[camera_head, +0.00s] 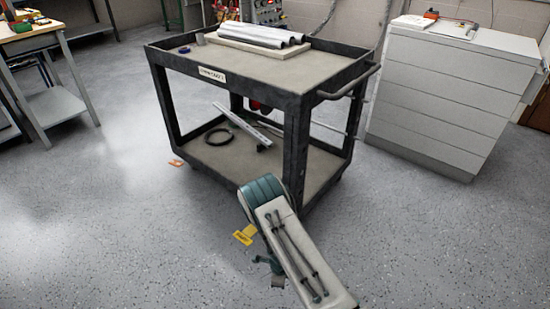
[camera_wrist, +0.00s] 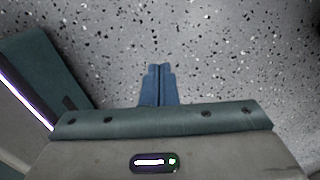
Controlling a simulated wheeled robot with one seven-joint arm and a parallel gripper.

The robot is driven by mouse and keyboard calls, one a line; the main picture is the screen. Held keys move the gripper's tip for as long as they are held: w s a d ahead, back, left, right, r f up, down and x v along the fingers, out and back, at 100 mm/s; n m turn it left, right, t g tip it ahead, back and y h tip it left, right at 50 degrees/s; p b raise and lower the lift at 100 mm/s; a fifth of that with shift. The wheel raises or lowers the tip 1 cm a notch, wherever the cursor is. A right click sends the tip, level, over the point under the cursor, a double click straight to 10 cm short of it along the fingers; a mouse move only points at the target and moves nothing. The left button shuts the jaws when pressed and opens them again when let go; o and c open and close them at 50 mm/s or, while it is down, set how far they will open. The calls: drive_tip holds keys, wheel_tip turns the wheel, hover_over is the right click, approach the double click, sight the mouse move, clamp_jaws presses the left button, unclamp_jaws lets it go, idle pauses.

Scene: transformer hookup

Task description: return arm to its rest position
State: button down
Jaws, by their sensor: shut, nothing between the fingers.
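My gripper (camera_wrist: 158,70) shows in the wrist view with its two blue fingers together and nothing between them. Speckled grey floor (camera_wrist: 240,60) lies beyond the fingertips. In the head view my white and teal arm (camera_head: 285,240) is bent in front of the cart, low in the picture. A small dark part shows beside it, and I cannot tell whether it is my gripper.
A dark two-shelf cart (camera_head: 295,150) stands just beyond my arm, with metal tubes (camera_head: 255,35) on top. A white drawer cabinet (camera_head: 440,95) stands at the right and a workbench (camera_head: 30,38) at the left. The floor left of the cart is open.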

drive_tip(key=w+r+m+t+p, duration=0.25)
drive_tip(key=w+r+m, duration=0.4)
drive_tip(key=r, duration=0.65)
drive_tip(key=w+d+r+m+t+h+p, duration=0.1)
drive_tip(key=d+r+m+p, duration=0.35)
drive_tip(key=r, duration=0.75)
drive_tip(key=w+d+r+m+t+h+p, duration=0.1)
drive_tip(key=d+r+m+p, duration=0.1)
drive_tip(key=r+m, duration=0.75)
drive_tip(key=w+d+r+m+t+h+p, duration=0.1)
drive_tip(key=w+d+r+m+p, duration=0.25)
drive_tip(key=r, duration=0.95)
drive_tip(key=s+d+r+m+g+p, duration=0.1)
drive_tip(key=s+d+r+m+p, duration=0.2)
drive_tip(key=s+r+m, duration=0.6)
drive_tip(key=s+d+r+m+g+p, duration=0.1)
drive_tip(key=s+d+r+m+p, duration=0.35)
drive_tip(key=r, duration=0.75)
drive_tip(key=s+a+r+m+y+p, duration=0.1)
drive_tip(key=s+a+r+m+p, duration=0.1)
drive_tip(key=s+r+m, duration=0.3)
drive_tip(key=s+a+r+m+y+p, duration=0.2)
drive_tip(key=s+r+m, duration=0.4)
drive_tip(key=s+m, duration=0.4)
drive_tip(key=shift+s+r+g+p, duration=0.2)
drive_tip(key=shift+s+g+p, duration=0.2)
drive_tip(key=shift+s, duration=0.5)
